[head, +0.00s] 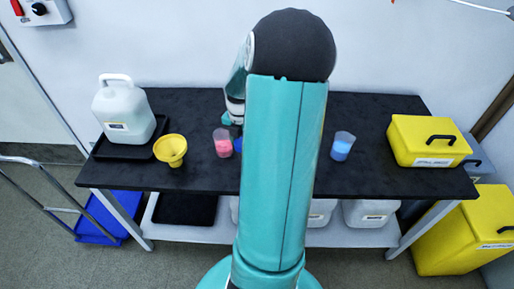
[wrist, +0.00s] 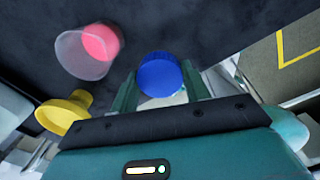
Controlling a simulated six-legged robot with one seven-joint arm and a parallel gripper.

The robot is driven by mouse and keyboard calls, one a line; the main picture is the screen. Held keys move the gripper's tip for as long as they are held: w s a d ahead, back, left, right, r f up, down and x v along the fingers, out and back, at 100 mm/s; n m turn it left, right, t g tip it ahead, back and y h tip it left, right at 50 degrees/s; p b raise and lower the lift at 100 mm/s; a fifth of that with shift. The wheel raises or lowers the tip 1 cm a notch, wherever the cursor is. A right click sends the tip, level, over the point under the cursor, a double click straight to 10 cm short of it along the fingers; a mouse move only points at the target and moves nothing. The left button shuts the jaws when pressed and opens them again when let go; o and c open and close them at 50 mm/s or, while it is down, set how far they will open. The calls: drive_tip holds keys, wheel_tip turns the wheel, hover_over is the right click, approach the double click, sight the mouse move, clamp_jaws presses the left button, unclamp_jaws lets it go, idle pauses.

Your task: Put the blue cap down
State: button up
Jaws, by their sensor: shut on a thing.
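The blue cap (wrist: 158,74) is round and sits between the two green fingers of my gripper (wrist: 160,84) in the wrist view. My gripper is shut on it. In the head view only a sliver of the blue cap (head: 238,145) shows beside my arm, just right of the cup with pink contents (head: 222,143). My arm hides most of my gripper there. I cannot tell whether the cap touches the black bench top (head: 375,118). In the wrist view the pink cup (wrist: 88,50) is close, to the upper left of the cap.
A yellow funnel (head: 171,149) stands left of the pink cup. A white jug (head: 124,112) stands on a black tray (head: 110,151) at the far left. A cup with blue contents (head: 342,146) and a yellow case (head: 428,142) are to the right. Bench between these two is clear.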

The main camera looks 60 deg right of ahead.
drive_tip(key=d+f, duration=0.6)
drive_tip(key=shift+s+d+f, duration=0.1)
drive_tip(key=shift+d+f, duration=0.3)
drive_tip(key=shift+f, duration=1.5)
drive_tip(key=shift+f, duration=0.6)
drive_tip(key=o, duration=0.9)
drive_tip(key=shift+o, duration=0.5)
drive_tip(key=shift+s+f, duration=0.15)
drive_tip(key=shift+s, duration=0.05)
drive_tip(key=shift+s+a+f, duration=0.1)
drive_tip(key=shift+s, duration=0.05)
wheel_tip(320, 180, up, 14)
drive_tip(key=shift+w+f, duration=0.15)
drive_tip(key=shift+w, duration=0.15)
